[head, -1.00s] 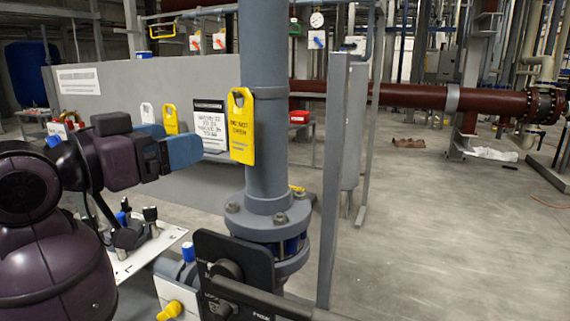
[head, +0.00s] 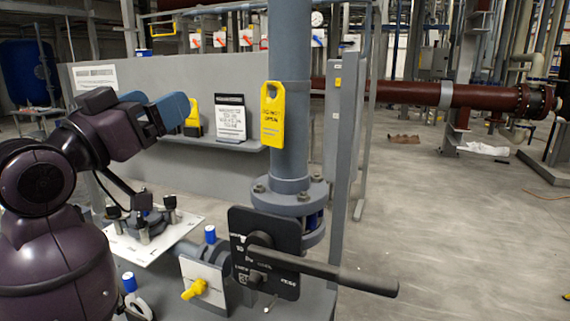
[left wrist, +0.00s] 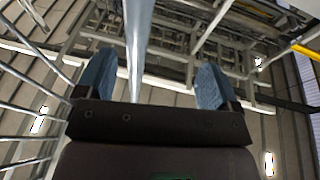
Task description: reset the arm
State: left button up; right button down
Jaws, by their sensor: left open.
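My left arm comes in from the left in the head view. My left gripper (head: 173,110) has blue fingertips and is raised to the left of the grey vertical pipe (head: 289,130), apart from it. In the left wrist view the two blue fingers (left wrist: 155,85) stand wide apart. A pale pipe passes behind the gap between them, and the ceiling structure fills the background. I see nothing held. My right gripper is in neither view.
A yellow tag (head: 272,113) hangs on the pipe. A black lever handle (head: 340,276) juts right below the flange. A white plate with knobs (head: 150,235) and a yellow-handled valve (head: 195,289) sit lower left. Open floor (head: 450,230) lies at right.

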pick_arm(q)
jog(key=w+a+f+n+t+y, duration=0.1)
jog(key=w+a+f+n+y, duration=0.15)
jog(key=f, duration=0.35)
jog(key=w+a+f+n+t+y, duration=0.1)
jog(key=w+a+f+y, duration=0.1)
jog(key=w+f+y, duration=0.3)
notch_tip(320, 180, down, 20)
jog(key=s+a+g+y, duration=0.1)
jog(key=s+a, duration=0.1)
jog(key=s+a+f+g, duration=0.1)
jog(key=s+f, duration=0.2)
jog(key=f, duration=0.3)
jog(key=s+f+g+y, duration=0.1)
jog(key=s+f, duration=0.2)
jog(key=f, duration=0.3)
jog(key=s+a+f+g, duration=0.1)
jog(key=s+f, duration=0.2)
jog(key=f, duration=0.3)
jog(key=s+a+f+n+g+y+b, duration=0.1)
jog(key=s+f+g, duration=0.3)
jog(key=s+f, duration=1)
jog(key=shift+s+a+g, duration=0.25)
jog(key=shift+s+g, duration=0.15)
jog(key=shift+s, duration=0.45)
